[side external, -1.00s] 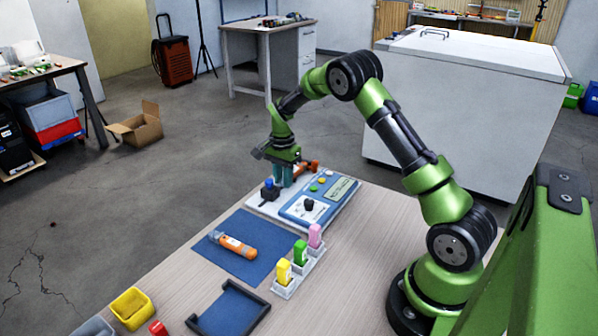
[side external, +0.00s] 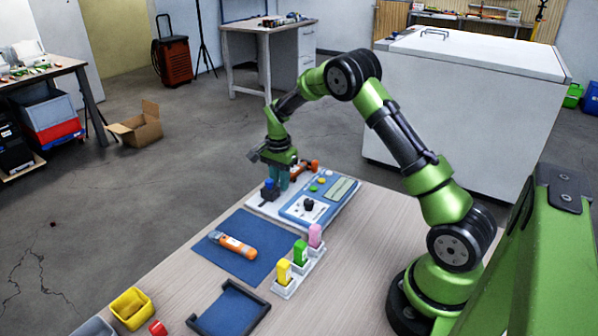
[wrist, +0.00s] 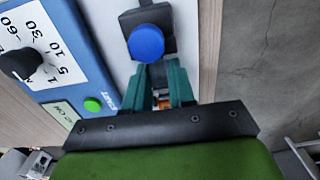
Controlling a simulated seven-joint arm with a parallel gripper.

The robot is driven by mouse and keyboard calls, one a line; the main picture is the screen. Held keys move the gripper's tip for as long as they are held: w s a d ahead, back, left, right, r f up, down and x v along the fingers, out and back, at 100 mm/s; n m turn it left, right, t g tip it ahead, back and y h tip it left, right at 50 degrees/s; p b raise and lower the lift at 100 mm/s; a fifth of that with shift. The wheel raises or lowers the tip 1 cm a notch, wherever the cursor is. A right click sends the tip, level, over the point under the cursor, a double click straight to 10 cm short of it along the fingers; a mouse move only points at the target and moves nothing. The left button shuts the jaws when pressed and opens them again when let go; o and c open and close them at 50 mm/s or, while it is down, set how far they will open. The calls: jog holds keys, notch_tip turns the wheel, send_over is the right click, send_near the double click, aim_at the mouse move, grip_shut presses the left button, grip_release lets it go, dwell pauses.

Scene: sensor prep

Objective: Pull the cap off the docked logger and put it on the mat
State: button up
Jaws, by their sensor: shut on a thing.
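My gripper (side external: 282,180) points down at the far end of the bench, beside the blue panel device (side external: 318,200). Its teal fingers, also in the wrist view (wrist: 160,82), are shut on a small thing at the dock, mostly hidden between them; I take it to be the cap. A bit of orange shows in the gap. The docked logger cannot be clearly made out. A round blue knob (wrist: 146,42) on a black block is just beyond the fingertips, not between them. The blue mat (side external: 248,272) lies nearer, with an orange cylinder (side external: 232,245) on it.
An orange-and-dark fitting (side external: 313,164) is just behind the gripper. Yellow, green and pink pieces stand in a white rack (side external: 286,291) right of the mat. A black-edged blue tray (side external: 262,298) and a yellow bin (side external: 131,308) are nearer. The mat is bare around the cylinder.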

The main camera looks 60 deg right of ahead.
aim_at(278, 184)
jog(key=shift+a, duration=0.35)
dwell(0.3)
jog(key=shift+r, duration=2.8)
